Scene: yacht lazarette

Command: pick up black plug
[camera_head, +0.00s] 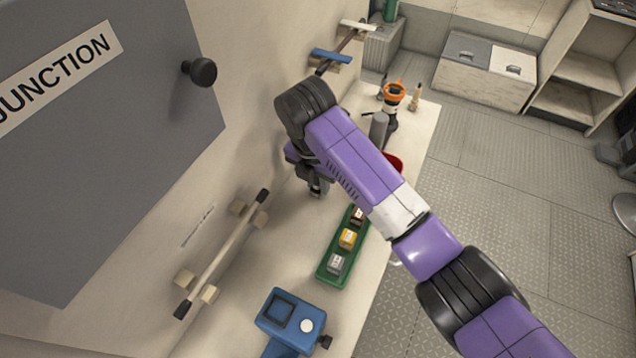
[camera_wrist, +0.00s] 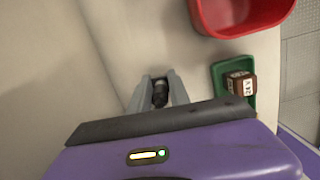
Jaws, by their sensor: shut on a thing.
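In the wrist view, the black plug (camera_wrist: 160,92) is a small dark piece between the two grey fingers of my gripper (camera_wrist: 158,95). The fingers are shut on it from both sides. In the head view, my gripper (camera_head: 317,190) points down over the light counter (camera_head: 265,290), beside the wall and left of the green tray. My arm covers much of that area there, and I cannot make out the plug. I cannot tell whether the plug touches the counter.
A green tray (camera_head: 327,281) holds labelled blocks, including a yellow one (camera_head: 347,238). A red bin (camera_wrist: 236,30) stands beyond it. A blue device (camera_head: 292,318) sits at the near end. A wall rail (camera_head: 225,250) and the grey junction box (camera_head: 110,130) are at left.

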